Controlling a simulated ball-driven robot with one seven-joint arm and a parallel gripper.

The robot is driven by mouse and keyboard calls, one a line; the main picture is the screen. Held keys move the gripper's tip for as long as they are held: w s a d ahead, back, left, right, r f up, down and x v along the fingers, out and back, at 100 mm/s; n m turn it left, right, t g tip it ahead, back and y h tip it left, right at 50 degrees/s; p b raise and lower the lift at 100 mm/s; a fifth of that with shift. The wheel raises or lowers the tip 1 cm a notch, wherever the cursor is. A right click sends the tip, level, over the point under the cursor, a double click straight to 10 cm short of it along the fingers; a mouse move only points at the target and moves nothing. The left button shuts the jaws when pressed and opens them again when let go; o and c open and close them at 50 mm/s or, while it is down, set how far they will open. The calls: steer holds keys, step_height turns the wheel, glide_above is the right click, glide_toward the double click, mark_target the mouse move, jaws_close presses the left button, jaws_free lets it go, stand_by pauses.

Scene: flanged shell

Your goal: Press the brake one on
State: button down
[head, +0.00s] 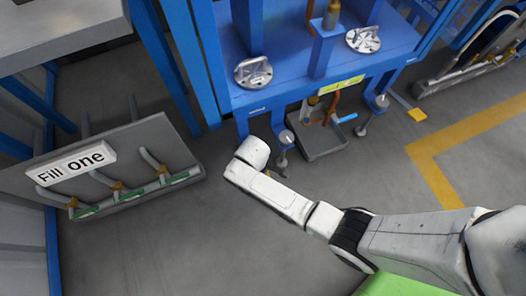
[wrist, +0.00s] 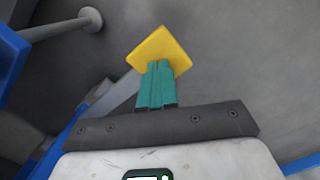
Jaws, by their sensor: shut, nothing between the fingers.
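A yellow square plate (wrist: 160,50), which looks like a foot pedal, shows in the wrist view straight beyond my fingertips. A bluish bar seems to run from it toward the lower left. My gripper (wrist: 158,68) has its two teal fingers shut together with nothing between them. The fingertips overlap the plate's near edge in the picture; I cannot tell whether they touch it. In the head view my gripper is hidden below my white wrist, beside the blue frame's front leg. A similar yellow pedal (head: 416,114) on a blue bar shows at the frame's right. No brake label is readable.
The blue frame (head: 300,95) stands ahead with round metal flanges on its deck. A grey tray (head: 322,142) sits under it. A panel with hoses and a "Fill one" sign (head: 72,162) stands at left. A grey rod with a round end (wrist: 90,18) is near my gripper. Floor between is clear.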

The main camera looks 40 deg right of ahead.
step_height(320, 180, down, 4)
steer(key=b, duration=0.3)
steer(key=shift+r, duration=0.3)
steer(key=shift+w+a+r+p, duration=0.15)
steer(key=shift+w+a+r, duration=0.1)
steer(key=shift+w+a, duration=0.3)
steer(key=shift+w+a+r+p, duration=0.15)
steer(key=shift+w+a+r, duration=0.1)
steer(key=shift+w+a, duration=0.3)
steer(key=shift+r, duration=0.1)
step_height(320, 180, up, 11)
steer(key=p, duration=0.6)
steer(key=shift+w+a+f, duration=0.2)
steer(key=shift+w+a, duration=0.1)
steer(key=shift+w, duration=0.15)
